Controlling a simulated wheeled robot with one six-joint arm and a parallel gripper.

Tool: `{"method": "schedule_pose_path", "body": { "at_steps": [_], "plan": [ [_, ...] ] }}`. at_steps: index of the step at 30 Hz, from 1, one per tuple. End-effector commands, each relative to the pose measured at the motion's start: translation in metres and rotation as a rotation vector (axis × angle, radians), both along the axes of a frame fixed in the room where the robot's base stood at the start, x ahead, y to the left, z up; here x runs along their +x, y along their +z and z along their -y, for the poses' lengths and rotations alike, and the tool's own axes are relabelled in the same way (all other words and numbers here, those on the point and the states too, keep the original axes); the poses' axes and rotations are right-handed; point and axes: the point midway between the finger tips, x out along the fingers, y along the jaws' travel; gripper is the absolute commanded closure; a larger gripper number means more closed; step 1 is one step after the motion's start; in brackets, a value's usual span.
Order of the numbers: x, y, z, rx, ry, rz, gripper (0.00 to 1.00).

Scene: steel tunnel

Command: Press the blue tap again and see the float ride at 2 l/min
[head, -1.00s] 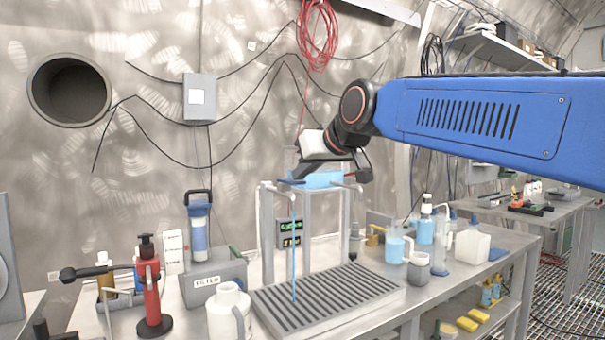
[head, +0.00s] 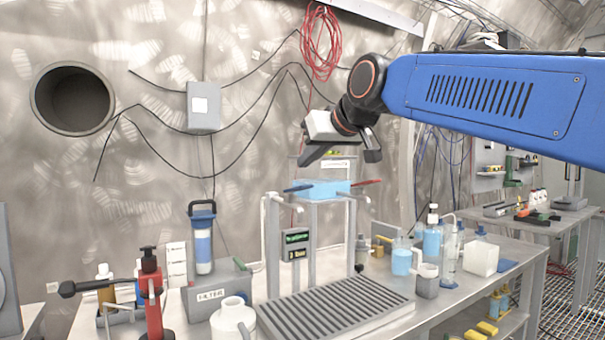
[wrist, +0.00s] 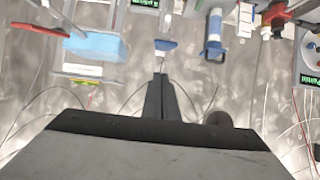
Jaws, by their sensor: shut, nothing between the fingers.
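The blue tap (head: 297,188) is a flat blue lever at the left of a clear tank of blue water (head: 325,189), which stands on a grey frame. It also shows in the wrist view (wrist: 165,44), just beyond my fingertips. My gripper (head: 304,159) is shut and empty, above the tap and apart from it. Its shut fingers show in the wrist view (wrist: 161,78). No water stream shows under the left spout (head: 296,208). A display panel (head: 297,245) with two lit lines hangs below; its text is too small to read. I cannot make out a float.
A red tap (head: 366,183) is at the tank's right. A slatted drain tray (head: 335,305) lies below. A filter unit (head: 203,240), a red pump (head: 151,295) and a white jug (head: 233,318) stand to the left. Bottles and beakers (head: 401,258) crowd the right.

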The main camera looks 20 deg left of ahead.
Motion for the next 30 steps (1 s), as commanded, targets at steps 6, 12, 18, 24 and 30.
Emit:
{"method": "schedule_pose_path", "body": {
  "at_steps": [6,12,18,24,30],
  "plan": [
    [-0.028,0.020,0.032,0.002,0.000,0.002,1.00],
    [-0.046,0.033,0.054,0.001,-0.001,0.002,1.00],
    [-0.057,0.040,0.065,0.000,-0.001,0.000,1.00],
    [-0.058,0.041,0.067,0.000,0.000,0.000,1.00],
    [-0.058,0.041,0.067,0.000,0.000,0.000,1.00]
  ]
}}
